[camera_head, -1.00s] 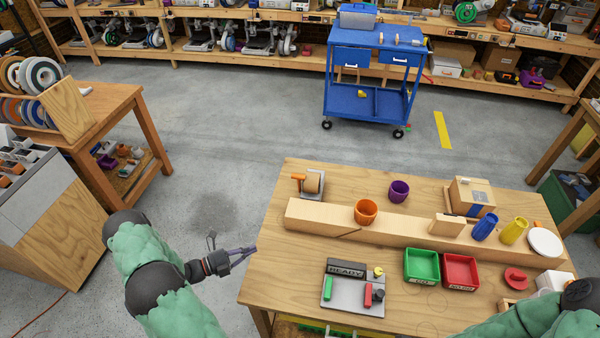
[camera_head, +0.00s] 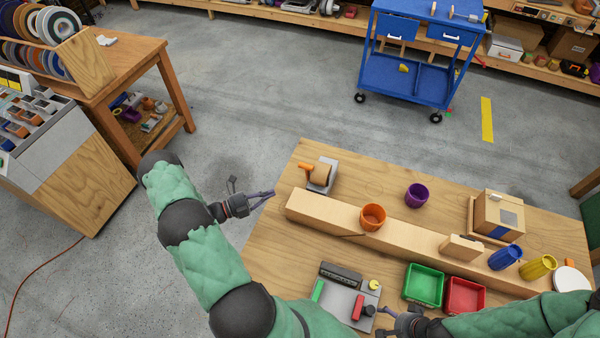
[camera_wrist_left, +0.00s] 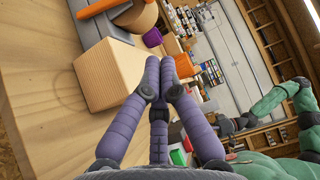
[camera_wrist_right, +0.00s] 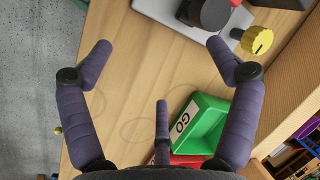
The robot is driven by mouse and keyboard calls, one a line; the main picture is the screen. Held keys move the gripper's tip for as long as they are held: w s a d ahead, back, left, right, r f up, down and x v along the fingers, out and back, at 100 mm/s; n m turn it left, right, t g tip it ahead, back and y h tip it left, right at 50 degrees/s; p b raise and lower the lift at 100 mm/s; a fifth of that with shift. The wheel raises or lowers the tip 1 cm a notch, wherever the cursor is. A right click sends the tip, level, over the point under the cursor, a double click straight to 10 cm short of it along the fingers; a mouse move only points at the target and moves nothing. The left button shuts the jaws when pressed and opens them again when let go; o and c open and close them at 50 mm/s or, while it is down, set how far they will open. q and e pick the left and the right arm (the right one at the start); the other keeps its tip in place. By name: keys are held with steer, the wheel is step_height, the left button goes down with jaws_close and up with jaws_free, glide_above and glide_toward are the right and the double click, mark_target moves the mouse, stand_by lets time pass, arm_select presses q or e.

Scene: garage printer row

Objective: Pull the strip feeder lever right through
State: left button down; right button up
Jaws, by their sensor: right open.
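The strip feeder (camera_head: 320,175) is a grey unit with a tan roll, at the back left corner of the wooden table. Its orange lever (camera_head: 306,167) points left. In the left wrist view the orange lever (camera_wrist_left: 100,8) is at the top edge, partly cut off. My left gripper (camera_head: 273,193) is off the table's left edge, short of the lever and apart from it. In its wrist view its fingertips (camera_wrist_left: 168,66) are together with nothing seen between them. My right gripper (camera_wrist_right: 160,48) is open and empty over the front of the table, near the grey control panel.
A long wooden beam (camera_head: 335,217) bears an orange cup (camera_head: 373,216). A purple cup (camera_head: 417,195) stands behind it. Green (camera_head: 424,287) and red (camera_head: 464,297) bins and the grey panel (camera_head: 343,300) are in front. A blue cart (camera_head: 415,80) stands beyond, with clear floor between.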

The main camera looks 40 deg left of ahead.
arm_select(q)
steer(key=p, duration=0.1)
glide_toward(310, 169)
steer(key=d, duration=0.3)
steer(key=shift+w+d+f, duration=0.1)
steer(key=shift+w+d, duration=0.25)
steer(key=shift+w, duration=0.05)
arm_select(e)
steer(key=shift+r, duration=0.7)
arm_select(q)
steer(key=w, duration=0.1)
steer(key=w+a, duration=0.1)
steer(key=w, duration=0.1)
steer(key=shift+p, duration=0.35)
arm_select(e)
steer(key=shift+r, duration=0.15)
arm_select(q)
steer(key=shift+w+a, duration=0.15)
steer(key=shift+w, duration=0.25)
steer(key=shift+w, duration=0.1)
